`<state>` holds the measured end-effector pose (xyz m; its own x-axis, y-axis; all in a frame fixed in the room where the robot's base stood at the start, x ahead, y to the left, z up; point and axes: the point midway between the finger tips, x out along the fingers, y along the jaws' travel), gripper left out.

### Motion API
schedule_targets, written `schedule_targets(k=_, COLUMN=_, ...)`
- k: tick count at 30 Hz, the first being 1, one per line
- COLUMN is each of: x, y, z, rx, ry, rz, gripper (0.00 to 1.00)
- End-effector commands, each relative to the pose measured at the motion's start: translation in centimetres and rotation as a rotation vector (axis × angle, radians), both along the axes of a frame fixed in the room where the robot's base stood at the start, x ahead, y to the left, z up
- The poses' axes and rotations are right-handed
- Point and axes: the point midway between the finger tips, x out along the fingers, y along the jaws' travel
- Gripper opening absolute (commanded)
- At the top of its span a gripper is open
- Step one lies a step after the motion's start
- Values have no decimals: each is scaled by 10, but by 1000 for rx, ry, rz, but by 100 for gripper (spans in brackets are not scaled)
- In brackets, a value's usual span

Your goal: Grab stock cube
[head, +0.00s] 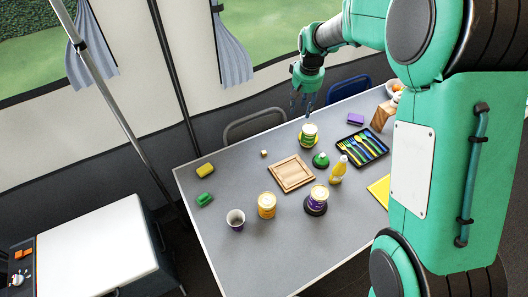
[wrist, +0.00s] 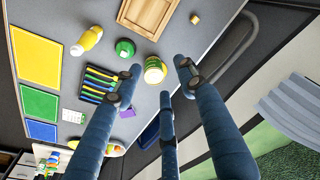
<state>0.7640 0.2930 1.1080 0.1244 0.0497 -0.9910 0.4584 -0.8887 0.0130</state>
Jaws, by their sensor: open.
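A small tan cube (head: 264,153), which looks like the stock cube, lies on the grey table left of the wooden board in the head view. It also shows near the top of the wrist view (wrist: 194,18), beside the board. My gripper (head: 306,104) is open and empty above the table's far edge, up and to the right of the cube. In the wrist view its three blue fingers (wrist: 161,76) are spread, with a green-and-yellow can beyond them. The cube lies outside the fingers, apart from them.
The green-and-yellow can (head: 308,135) stands below my gripper. The wooden board (head: 292,174), cutlery tray (head: 362,147) and yellow bottle (head: 338,170) are nearby. A yellow sponge (head: 205,170) and cup (head: 236,220) are farther left. A grey chair (head: 254,124) stands behind the table. Table around the cube is clear.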

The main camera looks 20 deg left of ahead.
Motion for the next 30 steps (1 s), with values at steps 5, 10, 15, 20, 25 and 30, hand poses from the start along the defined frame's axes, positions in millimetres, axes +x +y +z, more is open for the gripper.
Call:
schedule_targets(k=5, x=16, y=34, z=-38, rx=-12, ry=28, rz=38, gripper=41)
schedule_targets(k=10, x=26, y=64, z=-77, rx=-24, ry=52, rz=73, gripper=41)
schedule_targets(k=15, x=32, y=93, z=-119, rx=-36, ry=74, rz=108, gripper=41)
schedule_targets(k=20, x=34, y=119, z=-160, rx=-47, ry=95, rz=141, gripper=41)
schedule_targets(k=25, x=32, y=139, z=-193, rx=-56, ry=112, rz=167, gripper=41)
schedule_targets(k=30, x=31, y=148, z=-211, rx=-60, ry=119, rz=179, gripper=41)
